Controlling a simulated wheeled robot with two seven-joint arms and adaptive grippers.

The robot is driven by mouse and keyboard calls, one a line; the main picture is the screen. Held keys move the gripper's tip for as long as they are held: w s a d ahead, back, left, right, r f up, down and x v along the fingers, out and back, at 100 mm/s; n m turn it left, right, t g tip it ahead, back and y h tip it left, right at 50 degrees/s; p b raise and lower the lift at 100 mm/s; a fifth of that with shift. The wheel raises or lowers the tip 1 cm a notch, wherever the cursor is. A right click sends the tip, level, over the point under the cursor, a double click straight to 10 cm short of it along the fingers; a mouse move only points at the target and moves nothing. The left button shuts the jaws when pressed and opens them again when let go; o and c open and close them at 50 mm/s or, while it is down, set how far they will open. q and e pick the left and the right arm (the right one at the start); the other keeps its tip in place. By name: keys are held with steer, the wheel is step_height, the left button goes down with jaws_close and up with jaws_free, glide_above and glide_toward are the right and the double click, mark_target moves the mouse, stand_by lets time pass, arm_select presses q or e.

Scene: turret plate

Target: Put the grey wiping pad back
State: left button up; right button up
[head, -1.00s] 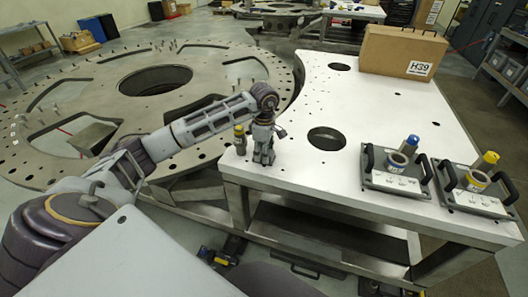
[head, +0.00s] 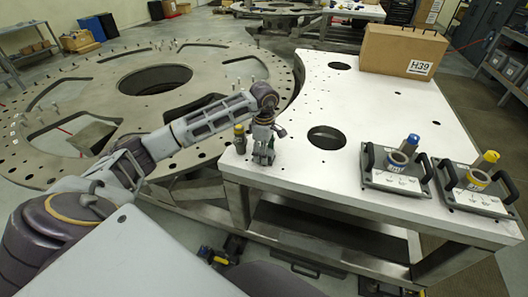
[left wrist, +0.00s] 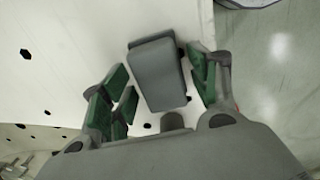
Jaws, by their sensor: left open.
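The grey wiping pad (left wrist: 158,75) shows in the left wrist view as a dark grey block with a lighter end face, over the white tabletop near its edge. My left gripper (left wrist: 158,88) is open, with green-lined fingers on either side of the pad. Gaps show between the pad and the fingers. In the head view my left gripper (head: 263,155) points down at the near left corner of the white table (head: 300,171). The pad is hard to tell from the fingers there. My right gripper is not in view.
A small grey cylinder with a yellowish top (head: 239,139) stands just left of my left gripper. Two handled plates, with blue-topped (head: 397,170) and yellow-topped (head: 478,186) parts, sit at the right. A cardboard box (head: 402,51) stands at the back. The table's middle is clear.

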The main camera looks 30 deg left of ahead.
arm_select(q)
step_height(320, 180, up, 10)
steer(key=shift+r+b, duration=0.1)
steer(key=shift+b, duration=0.6)
steer(key=shift+r, duration=0.95)
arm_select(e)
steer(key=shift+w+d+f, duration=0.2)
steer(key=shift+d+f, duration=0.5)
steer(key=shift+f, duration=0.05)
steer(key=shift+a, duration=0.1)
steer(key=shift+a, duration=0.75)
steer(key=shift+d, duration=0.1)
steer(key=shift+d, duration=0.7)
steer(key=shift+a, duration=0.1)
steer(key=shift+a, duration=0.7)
